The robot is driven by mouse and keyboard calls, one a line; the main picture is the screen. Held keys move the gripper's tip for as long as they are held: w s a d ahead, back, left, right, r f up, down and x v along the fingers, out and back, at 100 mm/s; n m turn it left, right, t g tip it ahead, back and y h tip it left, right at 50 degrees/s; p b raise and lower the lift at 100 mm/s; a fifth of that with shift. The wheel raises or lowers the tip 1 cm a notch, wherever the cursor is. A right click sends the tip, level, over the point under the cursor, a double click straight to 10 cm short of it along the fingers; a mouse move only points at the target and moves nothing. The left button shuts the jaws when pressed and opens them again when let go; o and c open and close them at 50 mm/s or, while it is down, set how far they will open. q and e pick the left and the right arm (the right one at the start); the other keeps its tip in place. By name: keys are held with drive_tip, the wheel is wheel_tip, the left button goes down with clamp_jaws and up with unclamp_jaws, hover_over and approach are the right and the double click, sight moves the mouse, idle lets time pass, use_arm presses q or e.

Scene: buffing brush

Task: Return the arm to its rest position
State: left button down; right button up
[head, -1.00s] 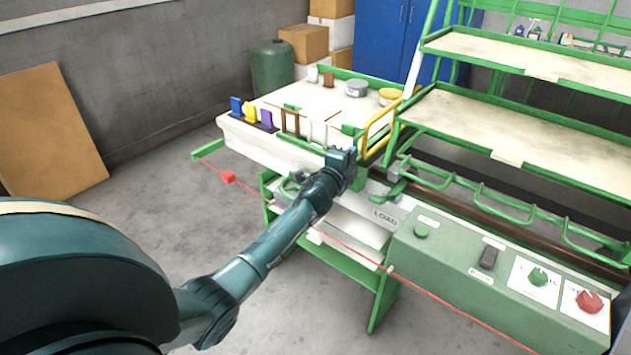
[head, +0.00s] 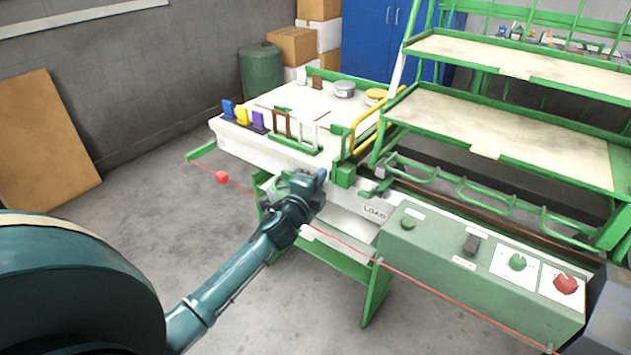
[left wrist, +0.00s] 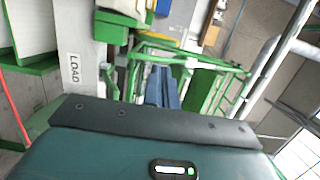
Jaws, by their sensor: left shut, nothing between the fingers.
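My left arm reaches in from the lower left of the head view. My left gripper (head: 319,186) is shut and empty, in front of the white worktable (head: 240,139) and left of the LOAD label (head: 375,212). In the left wrist view, its blue fingers (left wrist: 162,90) lie together with nothing between them. The green frame shows behind them there. I do not see my right gripper. A dark shape at the right edge of the head view looks like part of my right arm.
A green control box (head: 480,262) with knobs stands at the right. Green hooked rails (head: 470,190) and shelves rise behind it. Bare floor lies at the lower middle.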

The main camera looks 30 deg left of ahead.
use_arm(q)
drive_tip(key=shift+s+d, duration=0.1)
drive_tip(key=shift+s, duration=0.8)
drive_tip(key=s+d+f+n+g+h+p, duration=0.2)
drive_tip(key=s+d, duration=0.4)
drive_tip(key=s, duration=0.3)
drive_tip(key=s+d+f+n+g+h+p, duration=0.1)
drive_tip(key=s+d+f+n+g, duration=0.1)
drive_tip(key=s+d+f+n, duration=0.3)
drive_tip(key=s+d+f+n+g+h+p, duration=0.2)
drive_tip(key=s+d+n, duration=0.4)
drive_tip(key=s, duration=0.8)
drive_tip(key=shift+d+f+n+g+h+p, duration=0.3)
drive_tip(key=shift+d+f+g, duration=0.2)
drive_tip(key=shift+d+f, duration=0.55)
use_arm(e)
drive_tip(key=shift+s+d+r+h, duration=0.2)
drive_tip(key=shift+d+r+h, duration=0.4)
drive_tip(key=shift+d+r, duration=0.25)
use_arm(q)
drive_tip(key=shift+w+d+r, duration=0.15)
drive_tip(key=shift+d, duration=0.15)
use_arm(e)
drive_tip(key=shift+d, duration=0.1)
